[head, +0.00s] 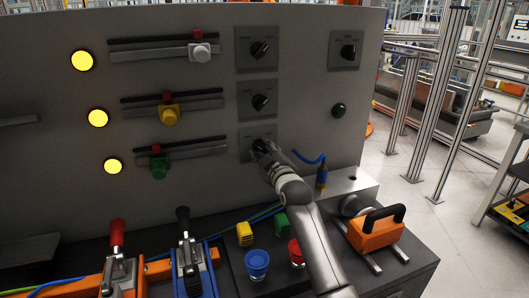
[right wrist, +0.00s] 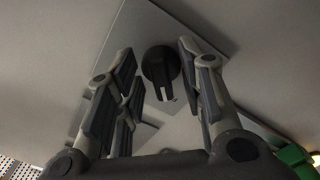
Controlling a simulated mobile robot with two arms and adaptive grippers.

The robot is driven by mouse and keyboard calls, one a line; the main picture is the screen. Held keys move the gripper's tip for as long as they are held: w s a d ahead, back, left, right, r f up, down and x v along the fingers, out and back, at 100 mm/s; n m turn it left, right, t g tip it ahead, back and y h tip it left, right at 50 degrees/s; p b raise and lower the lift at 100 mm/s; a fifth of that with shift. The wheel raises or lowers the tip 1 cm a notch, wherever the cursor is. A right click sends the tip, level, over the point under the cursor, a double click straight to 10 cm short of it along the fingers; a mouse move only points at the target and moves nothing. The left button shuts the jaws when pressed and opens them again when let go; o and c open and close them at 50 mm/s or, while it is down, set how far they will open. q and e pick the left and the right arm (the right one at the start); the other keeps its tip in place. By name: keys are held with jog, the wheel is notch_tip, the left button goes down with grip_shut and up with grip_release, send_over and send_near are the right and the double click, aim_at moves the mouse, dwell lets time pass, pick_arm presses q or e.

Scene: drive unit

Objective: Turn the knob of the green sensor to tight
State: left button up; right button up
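The green sensor (head: 158,165) sits on the lowest rail of the grey panel, beside a lit yellow lamp (head: 112,166). On the same row to its right is a square plate (head: 246,137) with a black knob, mostly hidden by my right gripper (head: 262,147) in the head view. In the right wrist view the black knob (right wrist: 160,68) shows in front of its plate, between the two spread fingers of the open right gripper (right wrist: 157,60). Visible gaps separate the knob from both fingers. Whether the knob is loose or tight cannot be told. My left gripper is out of view.
Two similar knobs (head: 260,102) (head: 260,50) sit above, and another knob (head: 347,51) is at upper right. Red and blue cups (head: 257,264) and toggle clamps (head: 118,270) crowd the bench below.

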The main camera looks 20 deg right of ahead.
grip_shut()
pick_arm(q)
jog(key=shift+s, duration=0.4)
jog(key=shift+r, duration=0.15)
pick_arm(e)
jog(key=m+p, duration=0.2)
jog(key=m, duration=0.1)
jog(key=shift+a+m, duration=0.1)
jog(key=shift+m, duration=0.2)
jog(key=m+p, duration=0.2)
jog(key=m, duration=0.2)
jog(key=shift+a+f+m+p, duration=0.1)
jog(key=shift+m+p, duration=0.2)
jog(key=shift+p, duration=0.05)
jog(key=m+p, duration=0.2)
jog(key=m, duration=0.3)
jog(key=shift+a, duration=0.1)
pick_arm(q)
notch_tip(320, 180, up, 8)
jog(key=p, duration=0.1)
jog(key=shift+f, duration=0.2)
pick_arm(e)
jog(key=m, duration=0.4)
jog(key=shift+m, duration=0.3)
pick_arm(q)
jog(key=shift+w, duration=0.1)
